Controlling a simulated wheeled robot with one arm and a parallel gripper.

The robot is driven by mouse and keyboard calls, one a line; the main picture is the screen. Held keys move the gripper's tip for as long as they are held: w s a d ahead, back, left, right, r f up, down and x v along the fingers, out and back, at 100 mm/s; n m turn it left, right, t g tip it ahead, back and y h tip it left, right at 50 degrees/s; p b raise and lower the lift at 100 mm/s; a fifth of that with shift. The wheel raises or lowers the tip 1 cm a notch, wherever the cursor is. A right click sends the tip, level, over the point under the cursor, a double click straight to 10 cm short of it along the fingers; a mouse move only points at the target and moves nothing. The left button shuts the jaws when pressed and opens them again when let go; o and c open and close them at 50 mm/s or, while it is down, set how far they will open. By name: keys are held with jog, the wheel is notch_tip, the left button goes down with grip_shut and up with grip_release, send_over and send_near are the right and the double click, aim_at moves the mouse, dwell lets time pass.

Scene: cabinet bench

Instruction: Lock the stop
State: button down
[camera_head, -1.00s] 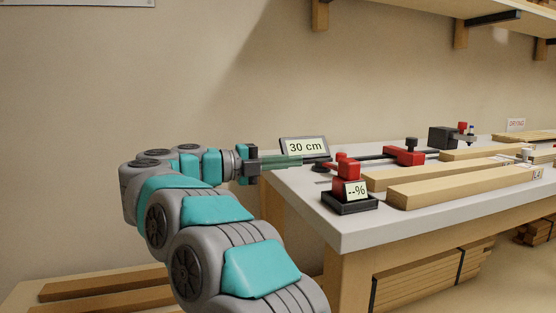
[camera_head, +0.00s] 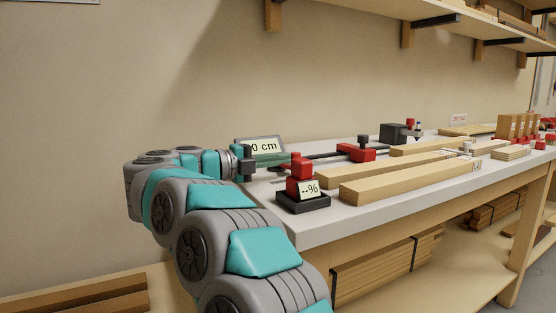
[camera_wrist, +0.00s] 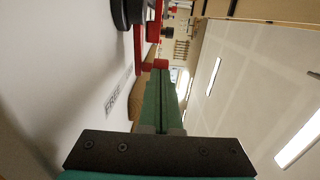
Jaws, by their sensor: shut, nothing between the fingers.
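A red stop block (camera_head: 357,152) with a black knob (camera_head: 364,140) on top sits on a dark rail (camera_head: 322,155) along the back of the bench. I cannot tell whether its knob is tight. My gripper (camera_head: 288,158) is shut and empty, with long green fingers over the near left end of the bench. It is left of the stop and apart from it. In the wrist view the green fingers (camera_wrist: 164,82) lie together, with a small red part (camera_wrist: 155,65) beyond their tips. A display (camera_head: 260,146) reads "0 cm", its left part hidden by my gripper.
A red-topped device (camera_head: 300,170) on a black base, reading "--%", stands close to my fingers at the bench corner. Light wooden boards (camera_head: 410,181) lie to the right. A grey machine (camera_head: 398,133) stands behind. A label reading "FREE" (camera_wrist: 113,98) shows in the wrist view.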

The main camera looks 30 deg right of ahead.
aim_at(294, 154)
jog(key=shift+s+d+n+t+b, duration=0.1)
jog(key=shift+d+n+t+b, duration=0.3)
jog(key=shift+n+t+b, duration=0.4)
jog(key=shift+s+d+n+t+y+b, duration=0.15)
jog(key=shift+n+t+y+b, duration=0.15)
jog(key=shift+t, duration=0.45)
jog(key=shift+w+d+n+t+y+b, duration=0.15)
jog(key=shift+n+t+y+b, duration=0.2)
jog(key=shift+t, duration=0.4)
jog(key=shift+s+d+n+t, duration=0.15)
jog(key=shift+d+n+t, duration=0.05)
jog(key=shift+n+t, duration=0.2)
jog(key=shift+d+n+t, duration=0.25)
jog(key=shift+d+t, duration=0.15)
jog(key=shift+d, duration=0.3)
jog(key=shift+d+n+t+y, duration=0.2)
jog(key=shift+n+t+y, duration=0.25)
jog(key=shift+t, duration=0.15)
jog(key=shift+a, duration=0.1)
